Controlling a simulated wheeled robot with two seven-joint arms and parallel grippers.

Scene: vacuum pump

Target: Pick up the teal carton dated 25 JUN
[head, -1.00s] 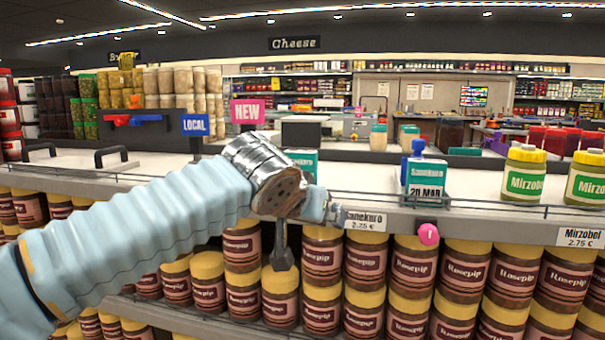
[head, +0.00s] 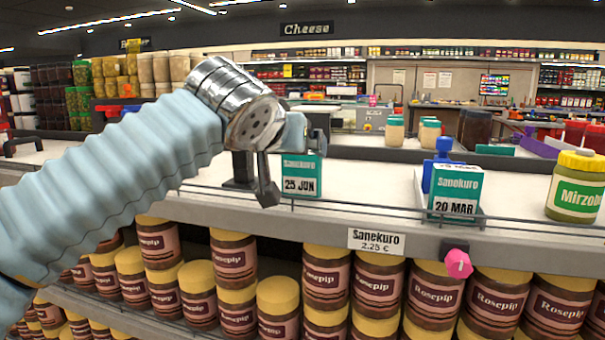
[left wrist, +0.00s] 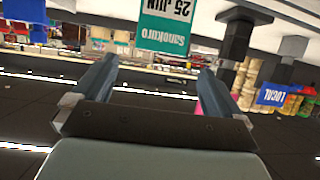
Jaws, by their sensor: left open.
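The teal carton dated 25 JUN (head: 301,176) stands upright on the shelf, its white date label facing me. Its top is partly hidden by my left gripper (head: 293,168) in the head view. In the left wrist view, which is upside down, the carton (left wrist: 163,27) shows ahead of the open fingers, roughly in line with the gap between them. My left gripper (left wrist: 157,70) is open, with nothing between its fingers. A similar teal carton dated 20 MAR (head: 455,190) stands further right on the shelf. My right gripper is not in view.
A blue pusher (head: 440,160) stands behind the 20 MAR carton. A low wire rail (head: 370,207) runs along the shelf's front edge. Shelf surface between the two cartons is clear. Rosepip jars (head: 327,280) fill the shelf below.

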